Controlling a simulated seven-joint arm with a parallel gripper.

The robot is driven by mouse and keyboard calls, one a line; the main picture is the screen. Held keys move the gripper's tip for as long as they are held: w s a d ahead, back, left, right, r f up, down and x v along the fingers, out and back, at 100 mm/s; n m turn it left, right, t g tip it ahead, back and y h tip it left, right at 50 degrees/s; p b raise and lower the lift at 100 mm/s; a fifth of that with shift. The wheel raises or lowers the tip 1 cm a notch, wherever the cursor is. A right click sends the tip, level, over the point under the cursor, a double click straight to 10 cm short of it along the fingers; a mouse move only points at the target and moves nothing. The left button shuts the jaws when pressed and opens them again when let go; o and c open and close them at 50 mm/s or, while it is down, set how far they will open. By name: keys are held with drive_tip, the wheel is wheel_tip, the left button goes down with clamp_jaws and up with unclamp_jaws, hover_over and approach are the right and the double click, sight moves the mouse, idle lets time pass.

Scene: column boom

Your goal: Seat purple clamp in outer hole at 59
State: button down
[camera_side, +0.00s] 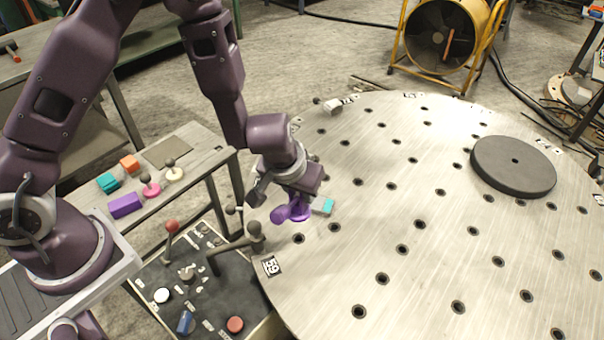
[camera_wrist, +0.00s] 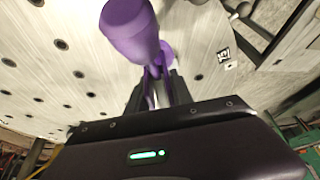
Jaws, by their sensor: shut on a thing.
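My gripper (camera_side: 299,196) points down over the near left edge of the round metal plate (camera_side: 440,240). It is shut on the purple clamp (camera_side: 281,214), whose thick rounded end sticks out to the left. In the wrist view the purple clamp (camera_wrist: 130,30) shows large, with a flatter purple part behind it, between the fingers (camera_wrist: 160,92). The 59 label (camera_side: 271,266) lies on the plate rim, nearer the camera than the clamp. A dark hole (camera_side: 298,238) is beside that label, apart from the clamp. The clamp's underside is hidden, so I cannot tell whether it touches the plate.
A dark disc (camera_side: 514,166) lies at the right.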

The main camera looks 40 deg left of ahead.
drive_tip(key=shift+f, duration=2.9)
drive_tip(key=shift+f, duration=0.65)
drive_tip(key=shift+f, duration=1.05)
drive_tip(key=shift+f, duration=0.35)
drive_tip(key=shift+f, duration=0.25)
drive_tip(key=c, duration=1.4)
unclamp_jaws()
